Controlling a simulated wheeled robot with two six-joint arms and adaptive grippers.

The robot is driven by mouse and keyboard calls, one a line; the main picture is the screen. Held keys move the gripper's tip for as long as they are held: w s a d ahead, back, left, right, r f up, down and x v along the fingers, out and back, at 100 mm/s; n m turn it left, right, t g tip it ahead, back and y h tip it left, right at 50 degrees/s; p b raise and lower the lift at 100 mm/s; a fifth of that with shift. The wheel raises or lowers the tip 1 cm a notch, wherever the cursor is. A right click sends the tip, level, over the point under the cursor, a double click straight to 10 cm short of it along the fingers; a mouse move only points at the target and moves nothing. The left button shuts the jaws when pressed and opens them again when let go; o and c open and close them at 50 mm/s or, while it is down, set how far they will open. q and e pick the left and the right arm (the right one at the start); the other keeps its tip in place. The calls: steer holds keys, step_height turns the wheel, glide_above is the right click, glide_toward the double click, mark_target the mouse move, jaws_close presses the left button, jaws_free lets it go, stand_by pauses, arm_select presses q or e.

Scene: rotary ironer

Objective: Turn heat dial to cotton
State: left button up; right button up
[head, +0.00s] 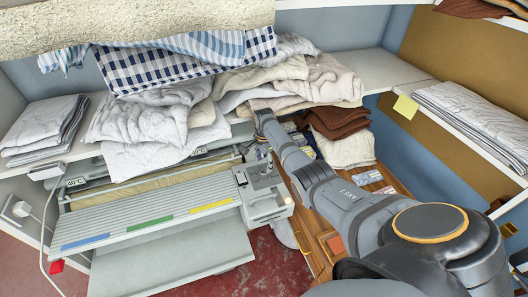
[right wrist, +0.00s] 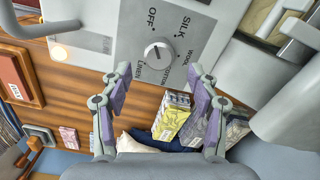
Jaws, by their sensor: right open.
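The heat dial (right wrist: 158,55) is a round pale knob on a grey panel in the right wrist view. The labels OFF, SILK, WOOL, COTTON and LINEN stand around it. A small mark shows on the knob, but I cannot tell clearly which label it points to. My right gripper (right wrist: 160,73) is open, with its two purple-padded fingers apart on either side below the dial, not closed on it. In the head view my right gripper (head: 263,151) is by the ironer's right end box (head: 266,206); the dial is not visible there. My left gripper is not in view.
The ironer (head: 150,212) has blue, green and yellow strips along its front. Piled linen (head: 150,122) lies on the shelf above it. A wooden surface with cartons (right wrist: 172,118) is below the panel. A white cord hangs at the left wall.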

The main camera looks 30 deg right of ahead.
mark_target(264, 171)
step_height(264, 171, up, 8)
steer(key=shift+f, duration=0.2)
stand_by(0.4)
